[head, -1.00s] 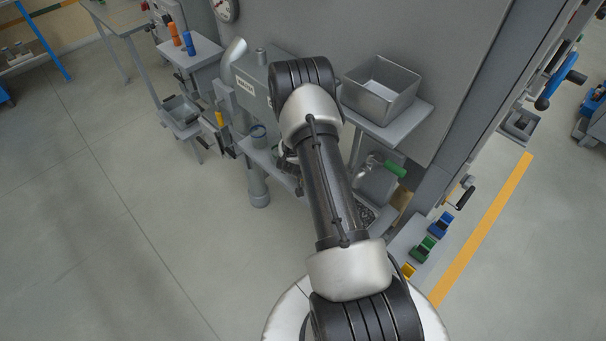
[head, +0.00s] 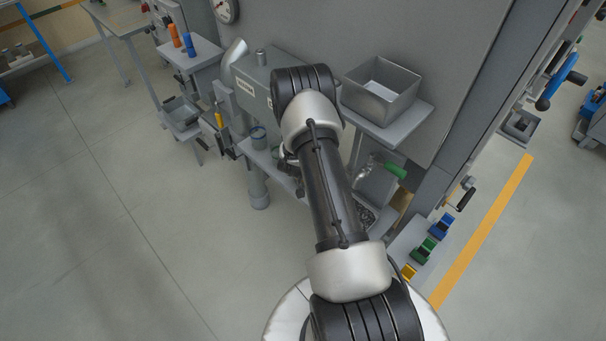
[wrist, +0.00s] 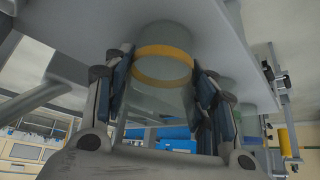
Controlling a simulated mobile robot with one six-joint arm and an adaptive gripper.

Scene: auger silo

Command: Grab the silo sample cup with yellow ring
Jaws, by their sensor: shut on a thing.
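The silo sample cup with yellow ring (wrist: 161,70) is a translucent, pale cup with a yellow band, in the upper middle of the wrist view. It touches the grey shelf surface, which lies across the top of that view. My gripper (wrist: 163,88) has its dark-padded fingers closed on both sides of the cup, just by the ring. In the head view my arm hides the cup, and the gripper is mostly covered too.
A grey open bin (head: 382,90) sits on a ledge at right. A green-handled lever (head: 394,170) juts out below it. The floor at left is clear.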

